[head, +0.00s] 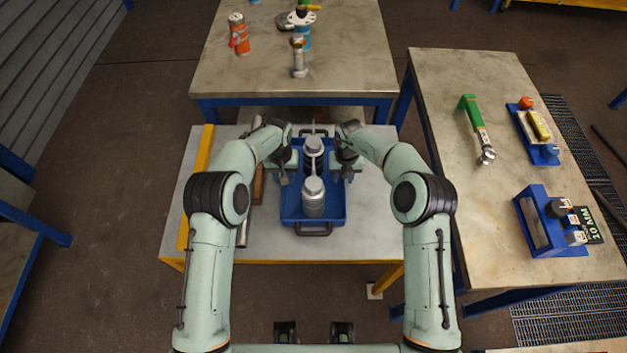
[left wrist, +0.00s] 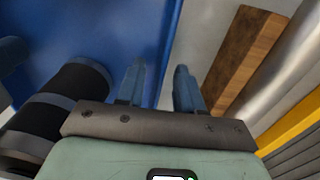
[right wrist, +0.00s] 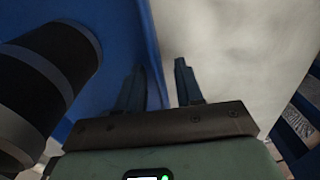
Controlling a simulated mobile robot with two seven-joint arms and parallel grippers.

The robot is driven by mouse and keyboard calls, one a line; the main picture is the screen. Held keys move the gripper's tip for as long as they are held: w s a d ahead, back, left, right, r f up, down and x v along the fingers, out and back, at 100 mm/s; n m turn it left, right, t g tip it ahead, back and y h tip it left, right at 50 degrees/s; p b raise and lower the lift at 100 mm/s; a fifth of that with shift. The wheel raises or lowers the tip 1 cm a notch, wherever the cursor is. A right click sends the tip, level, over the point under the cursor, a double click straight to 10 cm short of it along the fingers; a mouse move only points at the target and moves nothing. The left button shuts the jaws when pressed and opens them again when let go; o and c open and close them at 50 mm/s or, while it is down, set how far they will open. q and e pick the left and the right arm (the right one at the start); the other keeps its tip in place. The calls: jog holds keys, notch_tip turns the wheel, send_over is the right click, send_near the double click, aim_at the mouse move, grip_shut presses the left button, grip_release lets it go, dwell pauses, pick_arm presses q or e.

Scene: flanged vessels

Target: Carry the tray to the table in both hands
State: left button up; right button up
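The blue tray (head: 290,214) rests on a pale grey-topped stand (head: 262,246) with a yellow frame. Dark handles show at its near end (head: 314,231) and far end. Two grey flanged vessels, a near one (head: 313,200) and a far one (head: 313,147), stand in it. My left gripper (head: 284,176) is at the tray's left wall; in the left wrist view its open fingers (left wrist: 160,88) straddle the wall. My right gripper (head: 348,174) is at the right wall; in the right wrist view its fingers (right wrist: 160,88) are apart, one on each side of the wall.
A table (head: 345,75) behind holds an orange vessel (head: 238,34), a metal vessel (head: 298,58) and others. A bench (head: 440,90) at the right holds a green-handled tool (head: 474,120) and blue racks (head: 545,240). A wooden bar (left wrist: 235,60) lies left of the tray.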

pick_arm(q)
grip_shut()
pick_arm(e)
grip_shut()
